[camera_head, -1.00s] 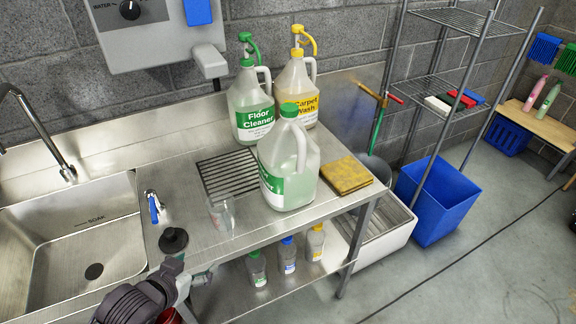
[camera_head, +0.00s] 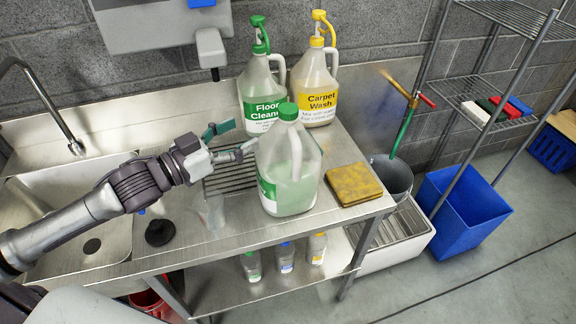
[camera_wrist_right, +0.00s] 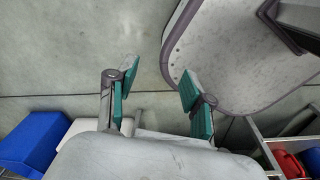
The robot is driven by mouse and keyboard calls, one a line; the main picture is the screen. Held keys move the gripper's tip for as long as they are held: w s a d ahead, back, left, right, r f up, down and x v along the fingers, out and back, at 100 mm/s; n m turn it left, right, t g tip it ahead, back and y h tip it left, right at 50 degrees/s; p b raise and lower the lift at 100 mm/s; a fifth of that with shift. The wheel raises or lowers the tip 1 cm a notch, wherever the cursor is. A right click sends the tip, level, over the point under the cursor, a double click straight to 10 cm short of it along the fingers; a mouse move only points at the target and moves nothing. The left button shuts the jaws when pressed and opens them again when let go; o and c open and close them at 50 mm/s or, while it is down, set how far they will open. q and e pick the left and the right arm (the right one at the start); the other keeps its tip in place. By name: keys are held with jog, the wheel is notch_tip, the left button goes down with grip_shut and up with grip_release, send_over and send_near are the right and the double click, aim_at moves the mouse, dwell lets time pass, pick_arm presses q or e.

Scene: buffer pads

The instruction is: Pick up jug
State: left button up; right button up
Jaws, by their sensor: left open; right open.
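The jug (camera_head: 289,165) is a translucent white bottle with a green cap and a green label. It stands upright on the steel counter, in front of the two pump bottles. My left gripper (camera_head: 238,141) is just left of the jug's upper part, level with its shoulder. Its fingers are open, and one finger reaches close to the jug; whether it touches cannot be told. My right gripper (camera_wrist_right: 154,92) shows in the right wrist view, open and empty above the floor. The jug is not visible there.
Floor cleaner (camera_head: 259,99) and carpet wash (camera_head: 316,87) stand behind the jug. A yellow cloth (camera_head: 353,184) lies to its right. A clear cup (camera_head: 212,212) and a black stopper (camera_head: 160,232) are at the left front, near the sink (camera_head: 113,250).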

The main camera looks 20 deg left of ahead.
aim_at(280, 115)
pick_arm(q)
jog(key=p+x, duration=0.1)
jog(key=x, duration=0.6)
jog(key=shift+p, duration=0.35)
jog(key=p+x, duration=0.1)
jog(key=x, duration=0.1)
jog(key=p+x, duration=0.2)
jog(key=x, duration=0.1)
jog(key=shift+s+d+r, duration=0.1)
jog(key=shift+s+d, duration=0.05)
jog(key=shift+d, duration=0.3)
pick_arm(e)
jog(key=r, duration=0.4)
jog(key=shift+w+r, duration=0.25)
jog(key=shift+r, duration=0.05)
pick_arm(q)
jog(key=c, duration=0.4)
grip_shut()
jog(key=shift+r, duration=0.2)
pick_arm(e)
jog(key=shift+w, duration=0.25)
